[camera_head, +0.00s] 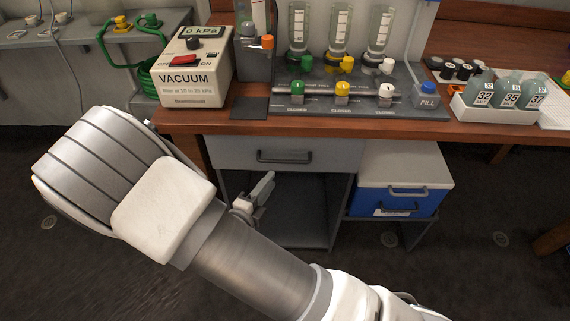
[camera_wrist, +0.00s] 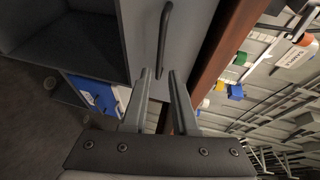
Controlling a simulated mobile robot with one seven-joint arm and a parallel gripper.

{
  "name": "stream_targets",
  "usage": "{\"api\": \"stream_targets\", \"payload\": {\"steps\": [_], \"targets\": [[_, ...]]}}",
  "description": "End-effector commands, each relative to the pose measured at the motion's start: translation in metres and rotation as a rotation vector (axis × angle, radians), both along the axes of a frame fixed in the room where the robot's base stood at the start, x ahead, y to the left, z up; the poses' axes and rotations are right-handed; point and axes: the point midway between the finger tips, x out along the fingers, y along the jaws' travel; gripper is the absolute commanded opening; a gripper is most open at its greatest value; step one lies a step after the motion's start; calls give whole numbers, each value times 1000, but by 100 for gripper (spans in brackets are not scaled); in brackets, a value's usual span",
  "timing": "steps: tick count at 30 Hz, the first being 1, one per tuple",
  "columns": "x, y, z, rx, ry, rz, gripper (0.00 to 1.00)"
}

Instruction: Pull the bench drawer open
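The bench drawer (camera_head: 236,153) is a grey front under the wooden bench top and looks closed. Its dark bar handle (camera_head: 285,157) is at the middle of the front. In the wrist view the drawer front (camera_wrist: 143,32) is turned on its side, and the handle (camera_wrist: 164,32) runs nearly upright ahead of the fingers. My gripper (camera_head: 268,179) is in front of the cabinet, below and left of the handle in the head view. In the wrist view my gripper (camera_wrist: 160,73) has its fingers apart with nothing held. One handle end lines up with the gap; contact cannot be told.
An open compartment (camera_head: 295,208) lies below the drawer. A blue box with a pale lid (camera_head: 400,165) stands on a low shelf to the right. The bench top (camera_head: 330,127) overhangs the drawer and carries a vacuum unit (camera_head: 196,70) and a valve rack with bottles (camera_head: 345,106).

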Motion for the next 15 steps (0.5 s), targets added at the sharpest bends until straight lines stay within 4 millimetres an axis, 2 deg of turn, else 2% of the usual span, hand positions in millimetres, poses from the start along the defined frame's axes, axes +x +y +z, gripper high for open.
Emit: {"api": "stream_targets", "payload": {"steps": [3,9,15], "targets": [[25,-12,-8,1,-2,-4,27],[61,-29,-15,2,-1,-3,27],[84,-39,-18,1,-1,-2,27]]}}
